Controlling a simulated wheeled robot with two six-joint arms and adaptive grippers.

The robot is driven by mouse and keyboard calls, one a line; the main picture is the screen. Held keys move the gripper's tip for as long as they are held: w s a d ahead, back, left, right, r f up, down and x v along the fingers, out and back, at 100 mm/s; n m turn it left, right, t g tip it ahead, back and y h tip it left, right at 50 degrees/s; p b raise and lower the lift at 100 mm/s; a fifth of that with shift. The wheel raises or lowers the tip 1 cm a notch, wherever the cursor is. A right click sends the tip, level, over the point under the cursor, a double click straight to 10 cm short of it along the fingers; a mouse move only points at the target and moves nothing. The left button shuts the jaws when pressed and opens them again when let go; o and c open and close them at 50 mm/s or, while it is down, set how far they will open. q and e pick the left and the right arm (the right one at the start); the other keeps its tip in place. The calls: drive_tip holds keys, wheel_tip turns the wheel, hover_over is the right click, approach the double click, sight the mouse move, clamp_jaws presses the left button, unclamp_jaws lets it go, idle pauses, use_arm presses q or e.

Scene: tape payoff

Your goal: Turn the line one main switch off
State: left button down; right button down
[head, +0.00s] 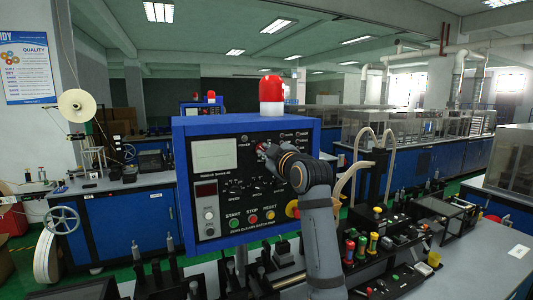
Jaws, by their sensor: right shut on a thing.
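The blue-framed control box (183,190) has a dark front panel and stands in the middle of the head view. My right gripper (265,150) reaches up to the upper middle of this panel, its arm coming from the lower right. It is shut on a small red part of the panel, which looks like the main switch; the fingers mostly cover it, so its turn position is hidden. A green start button (234,223), a stop button (253,219) and a yellow reset button (270,215) sit below. My left gripper is not in view.
A yellow and red knob (292,209) sits beside my right arm, partly hidden by it. A red beacon (271,89) stands on the box. Bench devices with coloured buttons (362,245) crowd the right. A spool stand (77,106) is at the left.

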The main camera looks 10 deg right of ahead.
drive_tip(key=c, duration=1.4)
unclamp_jaws()
drive_tip(key=s+d, duration=0.2)
drive_tip(key=s, duration=0.9)
drive_tip(key=shift+s, duration=0.4)
drive_tip(key=shift+d, duration=0.1)
